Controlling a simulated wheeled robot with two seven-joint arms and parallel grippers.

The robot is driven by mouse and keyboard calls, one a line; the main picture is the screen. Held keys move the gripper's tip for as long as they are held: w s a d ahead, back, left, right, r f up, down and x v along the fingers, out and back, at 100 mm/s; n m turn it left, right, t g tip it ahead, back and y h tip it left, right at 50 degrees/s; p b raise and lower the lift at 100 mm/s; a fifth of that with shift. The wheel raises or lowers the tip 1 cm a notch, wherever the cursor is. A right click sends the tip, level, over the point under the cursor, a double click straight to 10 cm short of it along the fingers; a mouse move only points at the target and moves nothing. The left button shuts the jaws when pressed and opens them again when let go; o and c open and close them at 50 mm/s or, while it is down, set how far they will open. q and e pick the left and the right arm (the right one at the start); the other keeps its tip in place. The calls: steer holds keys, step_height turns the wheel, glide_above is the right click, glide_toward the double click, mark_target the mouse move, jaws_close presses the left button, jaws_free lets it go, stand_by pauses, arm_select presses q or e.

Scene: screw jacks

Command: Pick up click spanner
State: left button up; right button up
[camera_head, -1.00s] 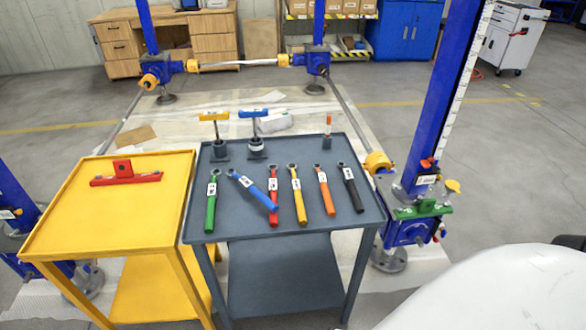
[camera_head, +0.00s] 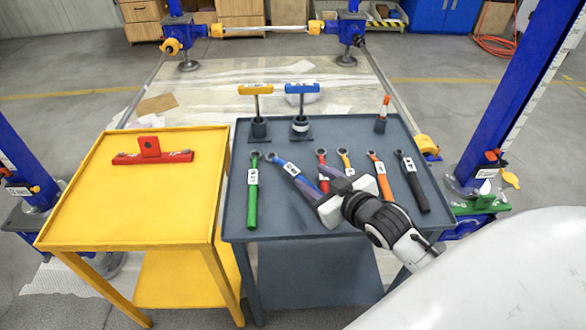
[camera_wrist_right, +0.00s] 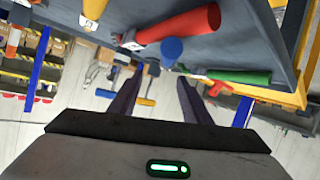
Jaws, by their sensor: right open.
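Several spanners with coloured handles lie on the grey table: green (camera_head: 253,190), blue (camera_head: 297,178), red (camera_head: 322,168), yellow (camera_head: 344,162), orange (camera_head: 381,178) and black (camera_head: 411,181). I cannot tell which is the click spanner. My right gripper (camera_head: 311,178) is open above the table, its fingers toward the blue and red spanners, hiding parts of the red and yellow ones. In the right wrist view, the open fingers (camera_wrist_right: 160,80) are empty. The red handle (camera_wrist_right: 180,24), the blue handle's end (camera_wrist_right: 172,49) and the green handle (camera_wrist_right: 240,75) are beyond them. My left gripper is out of view.
A yellow T-handle tool (camera_head: 256,100), a blue T-handle tool (camera_head: 301,100) and a small orange-topped tool (camera_head: 383,115) stand at the grey table's back. The yellow table (camera_head: 120,205) adjoins at left, carrying a red bracket (camera_head: 151,153). Blue posts (camera_head: 520,100) stand at both sides.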

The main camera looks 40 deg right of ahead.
mark_target(300, 171)
steer(key=shift+x, duration=1.1)
steer(key=shift+w+d+f, duration=0.1)
steer(key=shift+w+f, duration=0.25)
steer(key=shift+w, duration=0.2)
steer(key=x, duration=0.2)
steer(key=b+x, duration=0.1)
steer(key=x, duration=0.1)
steer(key=shift+f, duration=0.45)
steer(key=shift+w+f, duration=0.1)
steer(key=shift+w, duration=0.2)
jaws_close()
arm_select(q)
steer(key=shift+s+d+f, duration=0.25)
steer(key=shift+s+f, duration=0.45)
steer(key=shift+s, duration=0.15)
arm_select(e)
steer(key=shift+r, duration=0.25)
